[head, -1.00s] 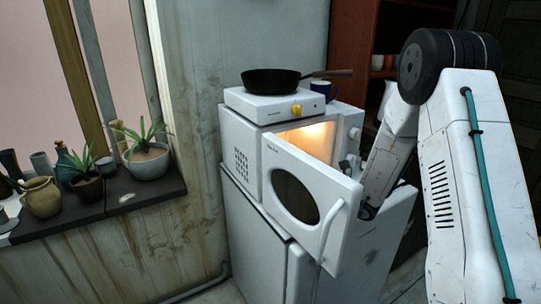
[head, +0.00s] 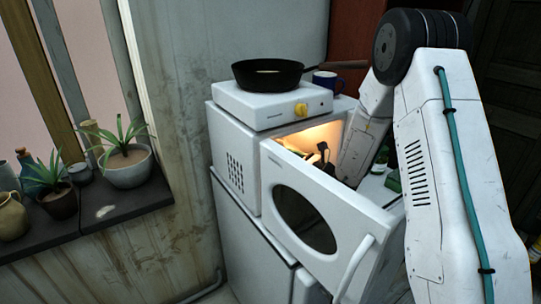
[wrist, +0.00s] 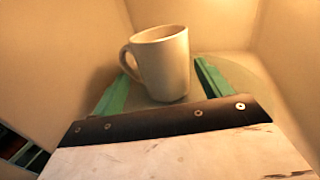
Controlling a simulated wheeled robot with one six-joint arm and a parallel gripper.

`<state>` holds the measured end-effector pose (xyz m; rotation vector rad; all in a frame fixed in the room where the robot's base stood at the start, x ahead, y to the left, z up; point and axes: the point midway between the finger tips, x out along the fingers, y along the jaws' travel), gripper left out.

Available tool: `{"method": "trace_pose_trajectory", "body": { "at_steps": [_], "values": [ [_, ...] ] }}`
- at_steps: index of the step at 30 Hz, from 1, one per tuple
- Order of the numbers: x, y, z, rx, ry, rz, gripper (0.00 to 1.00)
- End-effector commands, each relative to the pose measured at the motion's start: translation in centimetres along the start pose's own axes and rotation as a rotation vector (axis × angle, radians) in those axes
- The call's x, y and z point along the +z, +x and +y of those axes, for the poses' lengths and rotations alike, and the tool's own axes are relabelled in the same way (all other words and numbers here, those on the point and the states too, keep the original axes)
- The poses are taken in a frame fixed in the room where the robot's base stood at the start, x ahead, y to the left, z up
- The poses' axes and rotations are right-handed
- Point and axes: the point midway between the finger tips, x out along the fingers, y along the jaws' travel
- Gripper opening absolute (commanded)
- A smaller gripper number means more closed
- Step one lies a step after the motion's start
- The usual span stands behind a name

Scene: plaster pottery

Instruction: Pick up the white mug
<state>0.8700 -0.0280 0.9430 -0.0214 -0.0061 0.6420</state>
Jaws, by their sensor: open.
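The white mug (wrist: 165,65) stands upright inside the lit microwave (head: 237,152), with its handle toward the left in the wrist view. My gripper (wrist: 163,70) is open, with one green finger on each side of the mug's lower part. The left finger is close to the handle; I cannot tell if either finger touches. In the head view my gripper (head: 318,158) is a dark shape inside the microwave opening, and the mug is hidden there by the door and my arm.
The open microwave door (head: 350,235) stands in front of my arm. A hot plate (head: 262,110) with a black pan (head: 268,76) sits on top of the microwave, beside a blue mug (head: 324,82). Microwave walls enclose the white mug closely. Potted plants (head: 127,165) line the sill at left.

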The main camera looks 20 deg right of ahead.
Motion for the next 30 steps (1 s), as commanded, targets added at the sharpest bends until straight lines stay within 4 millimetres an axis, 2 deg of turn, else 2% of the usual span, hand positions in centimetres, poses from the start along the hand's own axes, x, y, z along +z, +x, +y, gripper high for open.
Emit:
{"method": "trace_pose_trajectory", "body": {
  "at_steps": [7,15,22,23,27,28,30],
  "values": [
    [0.1,1.7,-0.8,-0.012,-0.002,-0.001,0.77],
    [0.2,5.5,-0.6,-0.011,-0.001,0.0,0.77],
    [0.2,5.9,-0.5,-0.011,0.0,0.0,0.77],
    [0.2,5.9,-0.5,-0.011,0.0,0.0,0.74],
    [0.2,5.9,-0.5,-0.01,0.0,0.0,0.35],
    [0.2,5.9,-0.5,-0.01,-0.001,0.0,0.31],
    [0.3,6.0,-0.5,-0.01,-0.001,-0.002,0.31]
  ]
}}
